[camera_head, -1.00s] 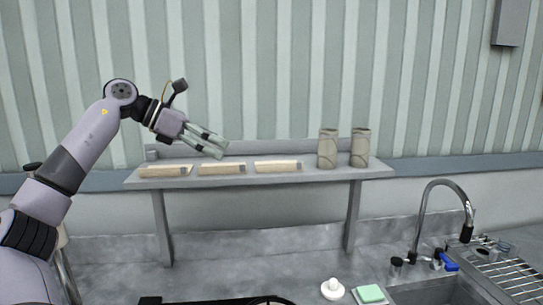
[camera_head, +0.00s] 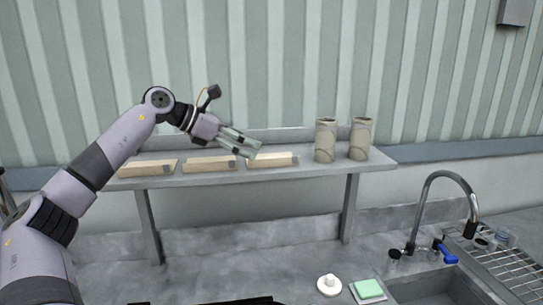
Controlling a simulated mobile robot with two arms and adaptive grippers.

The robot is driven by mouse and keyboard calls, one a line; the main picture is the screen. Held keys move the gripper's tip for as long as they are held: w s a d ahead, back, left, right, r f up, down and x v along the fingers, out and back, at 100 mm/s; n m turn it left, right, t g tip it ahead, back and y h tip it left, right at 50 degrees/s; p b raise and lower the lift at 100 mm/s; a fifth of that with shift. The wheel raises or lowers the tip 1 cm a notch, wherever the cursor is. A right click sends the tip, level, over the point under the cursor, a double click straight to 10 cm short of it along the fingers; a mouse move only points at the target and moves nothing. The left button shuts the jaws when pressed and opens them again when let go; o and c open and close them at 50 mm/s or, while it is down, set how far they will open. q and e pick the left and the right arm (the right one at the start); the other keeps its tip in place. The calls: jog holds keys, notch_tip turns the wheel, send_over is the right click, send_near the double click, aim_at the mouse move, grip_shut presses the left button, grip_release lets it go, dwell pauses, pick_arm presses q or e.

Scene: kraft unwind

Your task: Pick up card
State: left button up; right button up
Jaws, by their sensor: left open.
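No single card can be made out. Three pale tan, flat long pieces lie in a row on the grey shelf (camera_head: 230,176): a left piece (camera_head: 146,169), a middle piece (camera_head: 208,165) and a right piece (camera_head: 270,160). Each has a small grey patch at its right end. I cannot tell if one of them is the card. My left gripper (camera_head: 252,150) is open and points down to the right. It overlaps the space between the middle and right pieces, near the right one's left end. I cannot tell if it touches. My right gripper is not in view.
Two brownish cylinders, a left one (camera_head: 325,140) and a right one (camera_head: 360,139), stand at the shelf's right end. Below are a white knobbed object (camera_head: 329,285), a green sponge (camera_head: 369,289), a sink tap (camera_head: 437,195) and a wire rack (camera_head: 508,268). A striped wall (camera_head: 300,60) rises behind.

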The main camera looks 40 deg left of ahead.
aim_at(271, 156)
pick_arm(q)
jog(key=shift+w+d+f, duration=0.2)
jog(key=shift+w+d, duration=0.05)
jog(key=shift+w, duration=0.2)
jog(key=shift+w+d+f+p, duration=0.1)
jog(key=shift+w+d+p, duration=0.1)
jog(key=shift+p, duration=0.25)
jog(key=x, duration=0.1)
jog(key=p+x, duration=0.1)
jog(key=x, duration=0.1)
jog(key=p+x, duration=0.1)
jog(key=shift+w+a+f, duration=0.2)
jog(key=shift+w, duration=0.05)
jog(key=shift+w+f, duration=0.1)
jog(key=shift+c, duration=0.6)
jog(key=c, duration=2.3)
grip_shut()
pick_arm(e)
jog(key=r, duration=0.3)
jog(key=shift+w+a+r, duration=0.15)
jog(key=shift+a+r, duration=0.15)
